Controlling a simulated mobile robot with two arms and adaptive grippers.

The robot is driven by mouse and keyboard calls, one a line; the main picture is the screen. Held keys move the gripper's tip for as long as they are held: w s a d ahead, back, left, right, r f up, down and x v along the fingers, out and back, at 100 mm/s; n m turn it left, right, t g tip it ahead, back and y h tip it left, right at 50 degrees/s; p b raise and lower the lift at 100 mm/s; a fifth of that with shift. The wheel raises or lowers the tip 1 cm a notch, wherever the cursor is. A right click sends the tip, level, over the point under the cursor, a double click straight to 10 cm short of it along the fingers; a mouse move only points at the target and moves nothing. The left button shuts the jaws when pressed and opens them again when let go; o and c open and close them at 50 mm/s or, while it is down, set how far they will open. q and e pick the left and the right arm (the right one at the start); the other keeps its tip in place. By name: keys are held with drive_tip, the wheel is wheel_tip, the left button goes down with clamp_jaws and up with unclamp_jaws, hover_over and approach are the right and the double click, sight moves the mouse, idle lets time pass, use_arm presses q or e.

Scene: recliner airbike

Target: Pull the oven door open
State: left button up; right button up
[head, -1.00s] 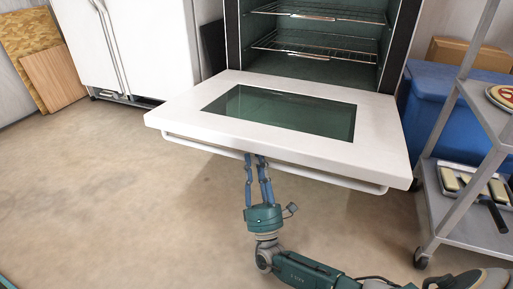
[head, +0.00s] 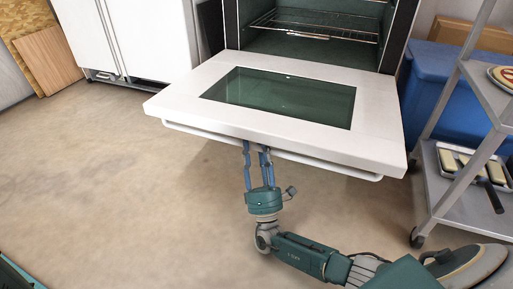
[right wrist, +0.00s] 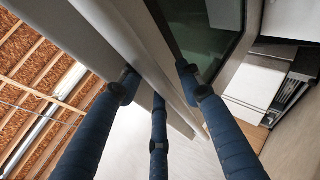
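The oven door (head: 205,122) is white with a dark glass window (head: 282,98). It is folded down to about level in front of the oven cavity (head: 305,48). A white bar handle (head: 322,164) runs along its front edge. My right gripper (head: 256,150) reaches up to this edge from below, near the middle of the handle. In the right wrist view, its blue fingers (right wrist: 157,78) are spread apart, with the white handle and door edge (right wrist: 150,55) running between them. Exact finger contact is unclear. My left gripper is not in view.
A grey shelf cart (head: 440,185) with a tray of tools stands close on the right, before a blue bin (head: 440,100). A white cabinet (head: 150,40) stands at the back left. The floor (head: 110,190) left of the door is clear.

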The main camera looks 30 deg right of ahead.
drive_tip(key=shift+a, duration=0.1)
drive_tip(key=shift+s+f, duration=0.15)
drive_tip(key=s+a, duration=0.3)
drive_tip(key=s, duration=0.9)
drive_tip(key=shift+a+f, duration=0.25)
drive_tip(key=shift+f, duration=0.05)
